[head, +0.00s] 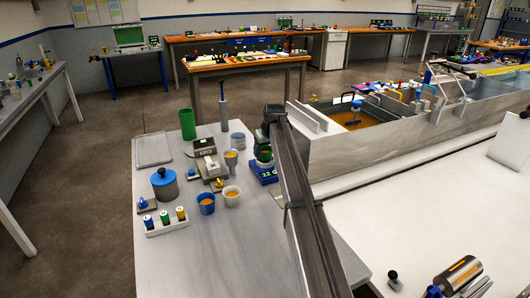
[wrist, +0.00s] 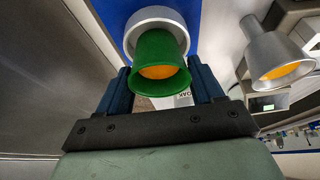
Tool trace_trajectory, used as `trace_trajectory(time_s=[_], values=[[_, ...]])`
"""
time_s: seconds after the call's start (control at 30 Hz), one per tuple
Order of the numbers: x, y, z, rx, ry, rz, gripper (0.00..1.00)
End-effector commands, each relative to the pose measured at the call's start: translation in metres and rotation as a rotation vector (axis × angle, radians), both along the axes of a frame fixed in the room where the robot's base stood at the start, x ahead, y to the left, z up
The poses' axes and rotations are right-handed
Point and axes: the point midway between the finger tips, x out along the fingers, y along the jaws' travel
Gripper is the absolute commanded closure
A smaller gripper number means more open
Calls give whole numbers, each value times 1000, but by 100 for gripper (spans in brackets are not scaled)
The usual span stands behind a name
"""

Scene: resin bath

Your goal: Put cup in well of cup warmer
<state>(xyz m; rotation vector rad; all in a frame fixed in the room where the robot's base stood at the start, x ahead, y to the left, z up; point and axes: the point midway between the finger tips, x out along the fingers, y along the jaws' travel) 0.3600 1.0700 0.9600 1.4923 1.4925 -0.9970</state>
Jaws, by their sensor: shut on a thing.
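A green cup (wrist: 160,62) with orange resin in it is between my fingers in the wrist view. My gripper (wrist: 162,82) is shut on it. The silver round well (wrist: 136,28) of the blue cup warmer (wrist: 207,22) is right behind the cup's far end, roughly in line with it. In the head view, the cup (head: 264,155) is at the top of the blue warmer (head: 266,177), which has a lit display. My arm hides part of this spot. I cannot tell whether the cup's base is inside the well or just above it.
A pale cup (head: 231,155) with orange contents stands left of the warmer; it also shows in the wrist view (wrist: 268,50). A blue cup (head: 206,204) and a white cup (head: 231,198) are nearer. A grey device (head: 206,150) stands further left. The large metal bath (head: 380,150) lies right.

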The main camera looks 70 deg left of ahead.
Motion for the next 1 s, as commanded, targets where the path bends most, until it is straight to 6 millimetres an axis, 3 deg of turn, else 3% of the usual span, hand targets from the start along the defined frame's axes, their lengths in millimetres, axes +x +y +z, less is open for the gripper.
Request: trace_trajectory(time_s=[0.1, 0.47, 0.5, 0.73, 1.0], values=[[0, 0, -9, 0, 0, 0, 64], [0, 0, -12, 0, 0, 0, 64], [0, 0, -12, 0, 0, 0, 30], [0, 0, -11, 0, 0, 0, 8], [0, 0, -10, 0, 0, 0, 8]])
